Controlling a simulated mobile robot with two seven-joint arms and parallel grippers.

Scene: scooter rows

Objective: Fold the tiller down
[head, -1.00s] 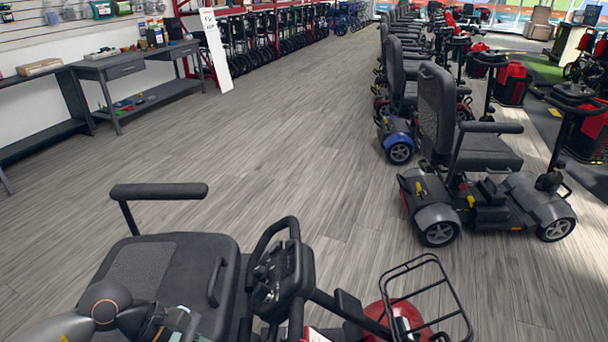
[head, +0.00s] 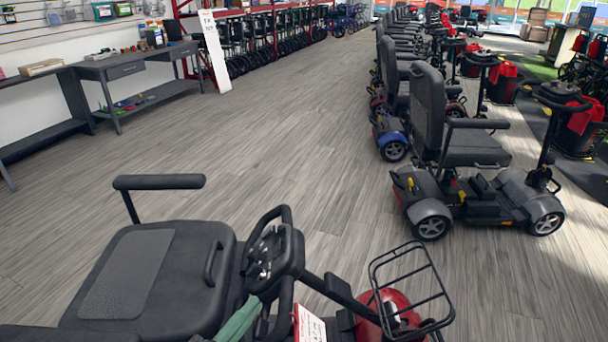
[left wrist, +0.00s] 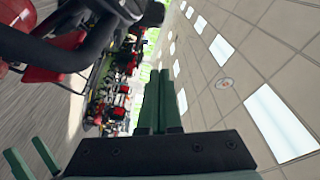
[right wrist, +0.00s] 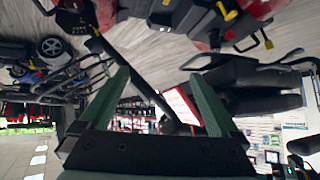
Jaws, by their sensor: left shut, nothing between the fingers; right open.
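The near scooter's black tiller (head: 275,250) stands raised, leaning towards its seat (head: 150,275), with a looped handlebar at the top. My left gripper (head: 242,318) shows as green fingers low between seat and tiller. In the left wrist view its fingers (left wrist: 158,85) are shut together and empty, with a black handle bar (left wrist: 45,50) to their left. In the right wrist view my right gripper (right wrist: 160,75) is open, with a dark bar (right wrist: 140,80) visible between its fingers; I cannot tell how close. The tiller's base is partly hidden.
The near scooter has a wire basket (head: 412,290), a red front body (head: 390,308) and a white-and-red card (head: 308,325). An armrest (head: 158,182) sticks up behind the seat. A grey scooter (head: 470,160) stands at right. Open wooden floor (head: 270,130) lies beyond.

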